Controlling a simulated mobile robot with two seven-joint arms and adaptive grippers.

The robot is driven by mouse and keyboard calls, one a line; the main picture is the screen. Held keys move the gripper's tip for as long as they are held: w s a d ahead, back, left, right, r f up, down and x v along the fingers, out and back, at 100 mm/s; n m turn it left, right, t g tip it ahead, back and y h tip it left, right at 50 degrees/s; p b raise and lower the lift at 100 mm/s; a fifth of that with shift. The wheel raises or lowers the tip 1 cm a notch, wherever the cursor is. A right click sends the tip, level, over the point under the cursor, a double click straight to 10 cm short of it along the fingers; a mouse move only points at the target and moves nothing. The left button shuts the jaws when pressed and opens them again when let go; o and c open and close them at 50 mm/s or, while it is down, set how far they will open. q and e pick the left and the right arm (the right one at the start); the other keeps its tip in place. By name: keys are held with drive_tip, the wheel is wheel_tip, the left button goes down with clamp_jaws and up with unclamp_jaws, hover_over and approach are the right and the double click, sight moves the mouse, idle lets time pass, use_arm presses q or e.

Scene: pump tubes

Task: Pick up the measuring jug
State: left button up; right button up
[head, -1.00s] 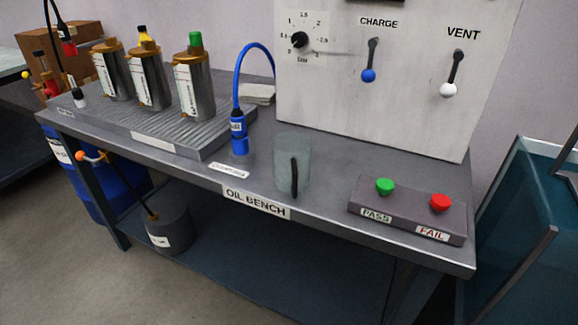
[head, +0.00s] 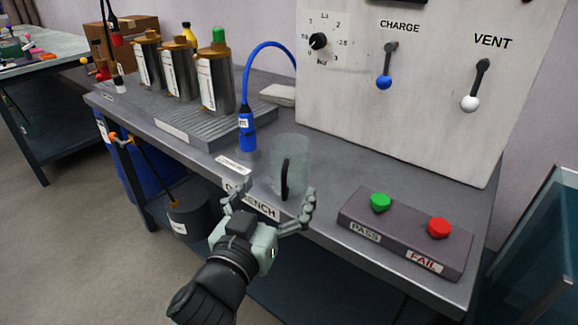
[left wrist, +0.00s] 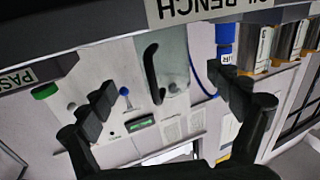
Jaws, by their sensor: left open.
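The measuring jug (head: 291,160) is a clear, greyish see-through vessel with a black handle, upright on the oil bench near its front edge. Its handle faces the front. My left gripper (head: 268,203) is open and empty, just in front of the bench edge and the jug, with its fingers spread to either side of the handle's line. In the left wrist view, which is turned upside down, the jug (left wrist: 174,62) appears between the two fingers (left wrist: 165,98), apart from them. My right gripper is not in view.
The pass/fail box (head: 405,232) stands right of the jug. A blue hose connector (head: 247,135) stands close on its left. Several metal canisters (head: 215,82) stand on a ribbed tray (head: 190,133). A panel with charge and vent levers (head: 400,110) rises behind.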

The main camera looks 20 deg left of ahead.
sight(289, 165)
use_arm(q)
drive_tip(key=shift+w+a+r, duration=0.1)
drive_tip(key=shift+w+r, duration=0.2)
drive_tip(key=shift+w, duration=0.25)
drive_tip(key=shift+w+a+r, duration=0.1)
drive_tip(key=shift+w+r, duration=0.15)
drive_tip(key=shift+w, duration=0.25)
drive_tip(key=w, duration=0.1)
drive_tip(key=w+p, duration=0.1)
drive_tip(key=w, duration=0.3)
drive_tip(key=shift+w+f, duration=0.1)
drive_tip(key=shift+f, duration=0.3)
drive_tip(key=shift+w+f, duration=0.1)
drive_tip(key=shift+w, duration=0.25)
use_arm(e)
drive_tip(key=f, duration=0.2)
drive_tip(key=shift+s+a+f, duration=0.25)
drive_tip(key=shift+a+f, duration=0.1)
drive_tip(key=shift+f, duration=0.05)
use_arm(q)
drive_tip(key=shift+c, duration=0.3)
drive_tip(key=c, duration=1.2)
